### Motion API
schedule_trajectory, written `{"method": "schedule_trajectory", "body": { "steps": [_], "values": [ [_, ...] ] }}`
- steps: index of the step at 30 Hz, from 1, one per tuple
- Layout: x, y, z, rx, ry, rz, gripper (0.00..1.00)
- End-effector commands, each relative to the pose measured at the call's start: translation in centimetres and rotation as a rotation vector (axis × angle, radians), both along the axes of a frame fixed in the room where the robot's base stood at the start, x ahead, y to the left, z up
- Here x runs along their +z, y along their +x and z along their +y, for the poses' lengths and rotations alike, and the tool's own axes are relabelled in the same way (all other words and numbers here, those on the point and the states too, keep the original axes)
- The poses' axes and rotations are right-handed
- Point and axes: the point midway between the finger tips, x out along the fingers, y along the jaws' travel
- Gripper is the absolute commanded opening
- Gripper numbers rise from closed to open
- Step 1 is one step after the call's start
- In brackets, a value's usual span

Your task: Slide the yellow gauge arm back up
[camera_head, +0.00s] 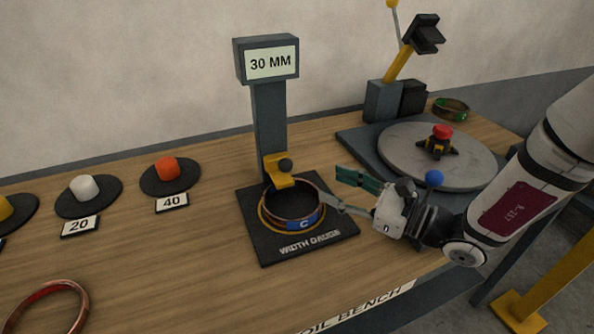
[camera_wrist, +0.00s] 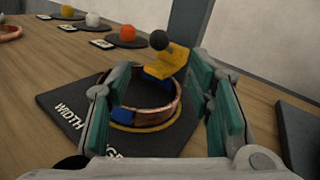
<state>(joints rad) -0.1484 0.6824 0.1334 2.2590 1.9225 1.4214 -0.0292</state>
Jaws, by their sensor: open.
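The yellow gauge arm (camera_head: 277,172) with a dark knob is at the lower part of the grey width gauge column (camera_head: 269,120). Its arm reaches over the back rim of a copper coil (camera_head: 292,216) with a blue C tag. The coil lies on the gauge's black base (camera_head: 257,245). The display (camera_head: 270,63) reads 30 MM. My gripper (camera_head: 345,193) is open, just right of the coil. In the wrist view the yellow arm (camera_wrist: 168,65) and coil (camera_wrist: 140,108) show between and beyond my fingers (camera_wrist: 165,110). Whether a finger touches the coil is unclear.
Dark discs with white (camera_head: 84,187) and red-orange (camera_head: 167,168) knobs stand at left, labelled 20 and 40. Another copper coil (camera_head: 48,298) lies at front left. A round turntable (camera_head: 436,155) and a yellow-armed device (camera_head: 400,62) stand at right. Bare wood lies left of the gauge.

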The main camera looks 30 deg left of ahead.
Motion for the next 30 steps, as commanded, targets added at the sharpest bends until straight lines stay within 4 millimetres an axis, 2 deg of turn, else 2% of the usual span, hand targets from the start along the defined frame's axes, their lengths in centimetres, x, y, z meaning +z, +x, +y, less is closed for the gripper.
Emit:
{"method": "schedule_trajectory", "body": {
  "steps": [18,24,30],
  "values": [
    [0.1,1.1,10.8,0.005,0.000,-0.003,0.47],
    [0.1,1.4,12.7,0.003,-0.002,-0.002,0.47],
    [0.1,1.5,13.2,0.003,-0.002,-0.002,0.47]
  ]
}}
